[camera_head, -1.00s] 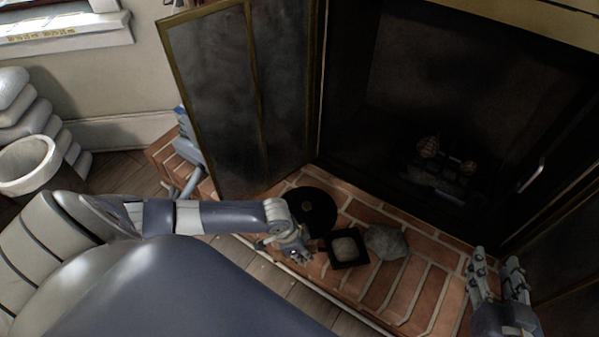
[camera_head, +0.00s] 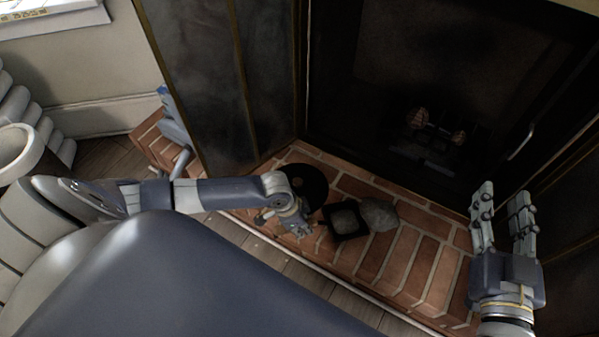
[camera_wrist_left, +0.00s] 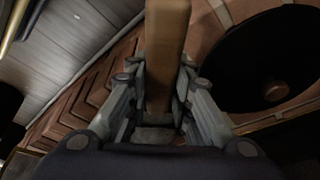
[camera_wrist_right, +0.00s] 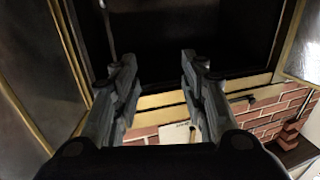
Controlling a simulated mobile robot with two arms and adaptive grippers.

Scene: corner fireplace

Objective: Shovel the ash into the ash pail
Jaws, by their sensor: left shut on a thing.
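My left gripper (camera_head: 303,228) is low over the brick hearth's front edge. In the left wrist view it is shut on a wooden handle (camera_wrist_left: 167,45), probably the shovel's. Right beside this gripper in the head view is a black square pan (camera_head: 333,235) with grey ash-like material (camera_head: 345,219) in it; its link to the handle is hidden. A grey lump or pile (camera_head: 380,214), perhaps ash, touches its right side. A round black disc with a small knob (camera_head: 306,184), perhaps the pail's lid, lies behind the gripper. My right gripper (camera_head: 503,192) is open and empty before the firebox.
The brick hearth (camera_head: 400,270) has clear room right of the grey pile. The dark firebox (camera_head: 380,110) holds a grate with logs (camera_head: 437,125). A folded glass door (camera_head: 205,80) stands at left. A blue-grey object (camera_head: 172,125) is at the hearth's left end.

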